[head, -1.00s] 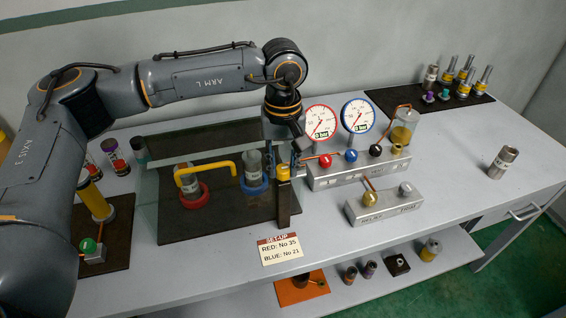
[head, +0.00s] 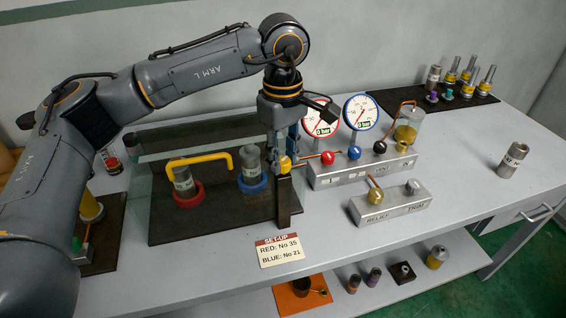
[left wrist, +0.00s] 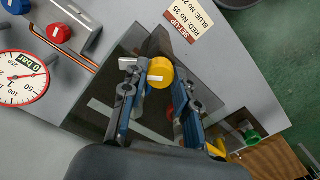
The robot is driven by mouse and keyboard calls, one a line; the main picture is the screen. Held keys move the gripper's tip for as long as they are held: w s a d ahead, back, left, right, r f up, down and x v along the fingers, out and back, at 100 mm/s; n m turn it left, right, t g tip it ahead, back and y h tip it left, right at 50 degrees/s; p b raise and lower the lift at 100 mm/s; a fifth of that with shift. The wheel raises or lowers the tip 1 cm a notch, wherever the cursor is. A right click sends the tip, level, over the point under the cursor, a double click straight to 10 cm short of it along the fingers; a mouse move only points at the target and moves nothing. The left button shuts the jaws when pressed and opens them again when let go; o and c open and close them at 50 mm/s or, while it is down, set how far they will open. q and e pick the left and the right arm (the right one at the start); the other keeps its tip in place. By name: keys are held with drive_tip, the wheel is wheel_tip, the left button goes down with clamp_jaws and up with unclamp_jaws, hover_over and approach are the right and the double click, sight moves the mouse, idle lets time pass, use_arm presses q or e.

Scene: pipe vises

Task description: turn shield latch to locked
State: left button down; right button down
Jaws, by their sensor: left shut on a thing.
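The shield latch is a yellow knob (head: 285,163) on a dark post (head: 284,200) at the right front of the clear shield (head: 146,195). In the left wrist view the yellow knob (left wrist: 160,76) carries a pale bar and sits between blue fingers. My left gripper (head: 279,160) points down at the latch and is shut on it; the fingers partly hide the knob in the head view. A yellow handle (head: 207,159) runs along the shield. Behind it stand a red vise (head: 188,198) and a blue vise (head: 252,186), each with a grey pipe. My right gripper is not in view.
Right of the latch stand a valve block (head: 345,174) with coloured knobs, two gauges (head: 362,113) and a smaller relief block (head: 395,206). A set-up card (head: 279,250) lies in front. A lone pipe (head: 513,158) stands at right, with free table around it.

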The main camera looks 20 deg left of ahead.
sight(283, 160)
use_arm(q)
drive_tip(key=n+b, duration=0.2)
drive_tip(key=n, duration=0.3)
drive_tip(key=shift+f+n, duration=0.1)
drive_tip(key=shift+n, duration=0.2)
drive_tip(key=shift+n+b, duration=0.85)
drive_tip(key=shift+n, duration=1.45)
drive_tip(key=c, duration=1)
unclamp_jaws()
wheel_tip(283, 160, up, 12)
drive_tip(key=shift+r, duration=0.1)
